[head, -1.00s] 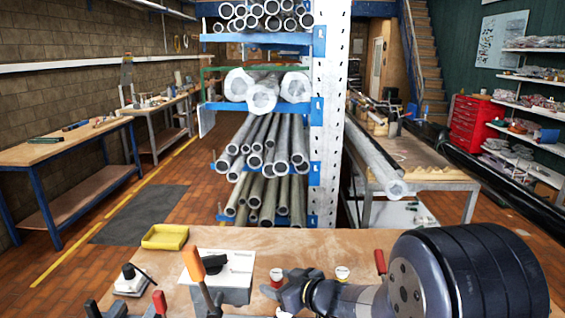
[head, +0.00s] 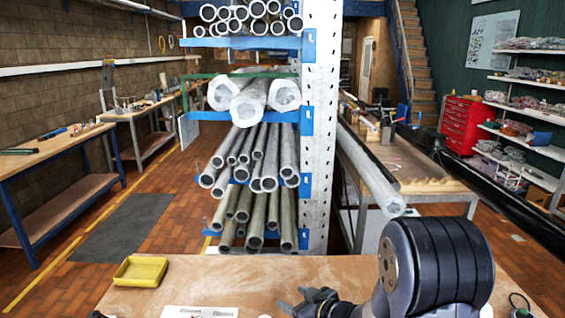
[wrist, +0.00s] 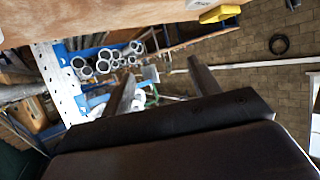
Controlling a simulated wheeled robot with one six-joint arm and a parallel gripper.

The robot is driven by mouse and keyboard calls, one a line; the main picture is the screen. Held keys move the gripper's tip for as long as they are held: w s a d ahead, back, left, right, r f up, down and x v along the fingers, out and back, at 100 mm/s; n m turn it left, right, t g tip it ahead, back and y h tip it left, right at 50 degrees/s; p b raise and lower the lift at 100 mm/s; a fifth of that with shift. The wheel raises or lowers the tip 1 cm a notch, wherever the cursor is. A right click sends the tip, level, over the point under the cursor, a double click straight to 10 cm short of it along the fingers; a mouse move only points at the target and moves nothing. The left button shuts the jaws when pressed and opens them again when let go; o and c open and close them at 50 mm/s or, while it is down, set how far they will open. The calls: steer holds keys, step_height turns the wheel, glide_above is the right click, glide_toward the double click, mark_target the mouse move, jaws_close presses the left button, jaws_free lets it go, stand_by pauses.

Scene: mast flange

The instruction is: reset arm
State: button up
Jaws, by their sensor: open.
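My gripper (head: 288,304) shows at the bottom of the head view, low over the wooden bench (head: 230,275), to the left of my dark, thick arm link. Its lower part is cut off by the picture edge. In the wrist view the two dark fingers of my gripper (wrist: 162,84) stand apart with nothing held between them. The wrist view appears turned over, with the bench (wrist: 90,15) along its top edge.
A yellow tray (head: 140,271) sits on the bench's left. A white panel (head: 200,312) is cut off at the bottom edge. A rack upright (head: 318,130) and stacked pipes (head: 250,160) stand behind the bench.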

steer(key=shift+s+f, duration=0.15)
steer(key=shift+f, duration=2.2)
steer(key=shift+s+f, duration=0.15)
steer(key=shift+f, duration=2.15)
steer(key=shift+r, duration=0.15)
